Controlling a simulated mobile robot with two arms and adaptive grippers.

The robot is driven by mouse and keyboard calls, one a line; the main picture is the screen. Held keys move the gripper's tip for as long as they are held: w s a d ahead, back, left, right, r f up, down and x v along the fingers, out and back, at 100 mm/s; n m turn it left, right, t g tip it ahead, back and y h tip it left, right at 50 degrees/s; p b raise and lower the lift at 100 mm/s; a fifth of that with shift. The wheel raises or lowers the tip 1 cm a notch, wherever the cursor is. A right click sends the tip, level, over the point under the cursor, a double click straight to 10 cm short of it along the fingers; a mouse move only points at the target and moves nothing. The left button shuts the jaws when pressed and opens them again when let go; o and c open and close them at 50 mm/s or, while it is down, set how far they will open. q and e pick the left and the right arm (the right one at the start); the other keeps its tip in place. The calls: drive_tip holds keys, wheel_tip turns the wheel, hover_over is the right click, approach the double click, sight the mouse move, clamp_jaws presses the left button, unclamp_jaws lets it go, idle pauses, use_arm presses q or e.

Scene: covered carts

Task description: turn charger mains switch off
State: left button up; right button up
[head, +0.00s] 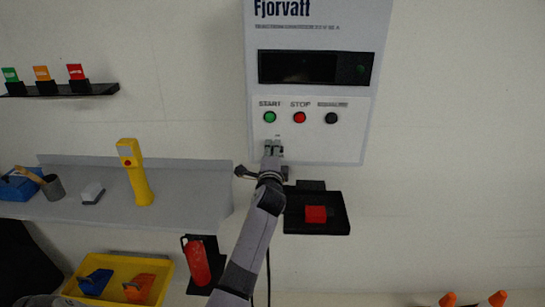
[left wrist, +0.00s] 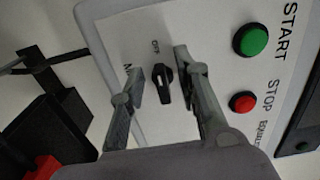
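The white charger panel (head: 320,150), headed "Fjorvatt", hangs on the wall. Its mains switch is a small black rotary knob (left wrist: 161,82) in the left wrist view, with "OFF" printed near it and another label partly covered by a finger. I cannot tell surely which mark the knob points to. My left gripper (head: 272,148) is at the lower left of the panel and hides the knob in the head view. In the left wrist view its two fingers (left wrist: 160,65) are apart, one on either side of the knob, with visible gaps. My right gripper is not in view.
A green START button (head: 270,117), red STOP button (head: 299,117) and black button (head: 331,118) sit above the gripper. A black shelf with a red block (head: 316,214) is at lower right. A grey shelf (head: 215,185) with a yellow device (head: 136,175) is left.

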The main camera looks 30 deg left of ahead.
use_arm(q)
drive_tip(key=v, duration=1.2)
drive_tip(key=shift+f, duration=0.1)
drive_tip(key=d+f+g+h, duration=0.1)
drive_tip(key=d+f+h, duration=0.15)
drive_tip(key=f, duration=0.85)
drive_tip(key=d+f+g+h, duration=0.1)
drive_tip(key=d+f+h, duration=0.15)
drive_tip(key=f, duration=0.75)
drive_tip(key=s+d+f+n+g+h, duration=0.1)
drive_tip(key=s+d+f, duration=0.15)
drive_tip(key=f, duration=0.45)
drive_tip(key=s+d+f+g+h, duration=0.15)
drive_tip(key=s+f, duration=0.25)
drive_tip(key=f, duration=0.4)
drive_tip(key=s+d+f+n+g, duration=0.1)
drive_tip(key=s+d+f+g, duration=0.2)
drive_tip(key=f, duration=0.4)
drive_tip(key=s+d+f+n+g+h+b, duration=0.1)
drive_tip(key=s+d+f+n+g+h, duration=0.15)
drive_tip(key=s+f, duration=1.55)
drive_tip(key=s+f+n+g, duration=0.2)
drive_tip(key=s, duration=0.9)
drive_tip(key=s+f+n+g, duration=0.2)
drive_tip(key=s+f, duration=0.1)
drive_tip(key=s, duration=0.9)
drive_tip(key=shift+a, duration=0.2)
drive_tip(key=shift+s+n, duration=0.15)
drive_tip(key=shift+n, duration=0.1)
